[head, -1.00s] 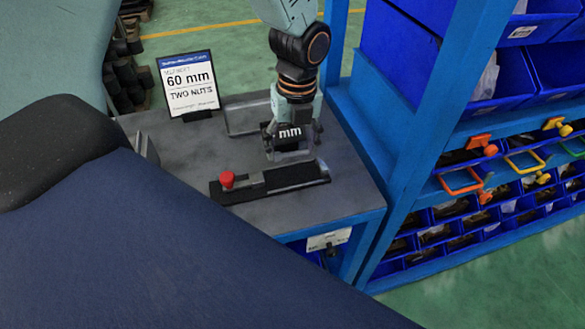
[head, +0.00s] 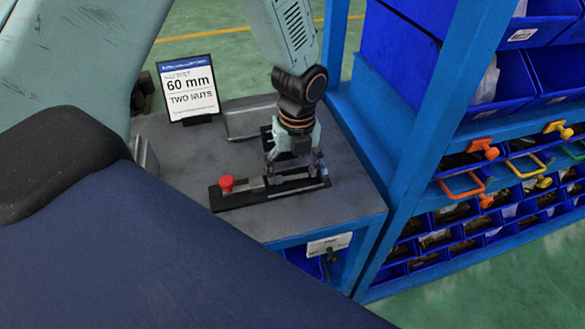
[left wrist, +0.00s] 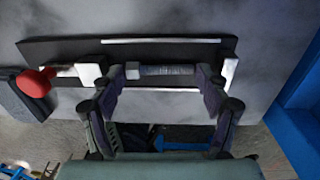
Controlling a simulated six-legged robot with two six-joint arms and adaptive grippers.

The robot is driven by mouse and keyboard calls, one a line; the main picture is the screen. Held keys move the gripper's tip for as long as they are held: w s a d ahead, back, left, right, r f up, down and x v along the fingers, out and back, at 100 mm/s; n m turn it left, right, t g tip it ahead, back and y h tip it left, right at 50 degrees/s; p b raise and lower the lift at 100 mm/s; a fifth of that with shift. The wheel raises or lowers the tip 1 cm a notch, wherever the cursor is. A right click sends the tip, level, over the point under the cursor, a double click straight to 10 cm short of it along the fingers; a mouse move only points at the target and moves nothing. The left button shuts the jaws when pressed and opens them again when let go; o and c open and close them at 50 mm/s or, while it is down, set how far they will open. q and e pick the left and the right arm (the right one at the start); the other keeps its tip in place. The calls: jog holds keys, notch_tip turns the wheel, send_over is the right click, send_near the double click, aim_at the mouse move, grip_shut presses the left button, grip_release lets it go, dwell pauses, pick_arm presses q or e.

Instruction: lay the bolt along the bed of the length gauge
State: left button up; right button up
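The length gauge (head: 222,200) is a long black bed with a red knob (head: 227,184) and a grey block at its left end. It also shows across the top of the left wrist view (left wrist: 60,50). The bolt (left wrist: 168,70), a grey threaded shank with a paler head at the left, lies lengthwise with the bed between my left fingertips. My left gripper (head: 295,172) points down at the bed and spans the bolt end to end, seemingly shut on its two ends. Whether the bolt touches the bed is unclear. My right gripper is not in view.
A sign (head: 188,88) reading 60 mm, two nuts, stands at the table's back left. A grey tray (head: 245,122) lies behind the gauge. A blue rack (head: 400,160) with bins stands close on the right. The table front (head: 290,222) is bare.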

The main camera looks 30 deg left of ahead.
aim_at(292, 176)
pick_arm(q)
jog(key=shift+w, duration=0.15)
jog(key=shift+r, duration=0.3)
notch_tip(292, 176, up, 12)
jog(key=p, duration=0.1)
jog(key=shift+w+d+f, duration=0.15)
jog(key=shift+w+d, duration=0.05)
jog(key=shift+d, duration=0.05)
jog(key=f, duration=0.8)
jog(key=f+b, duration=0.1)
jog(key=f, duration=0.3)
jog(key=shift+s+a+f, duration=0.25)
jog(key=shift+s+f, duration=0.05)
jog(key=shift+w+r, duration=0.1)
jog(key=shift+r, duration=1.75)
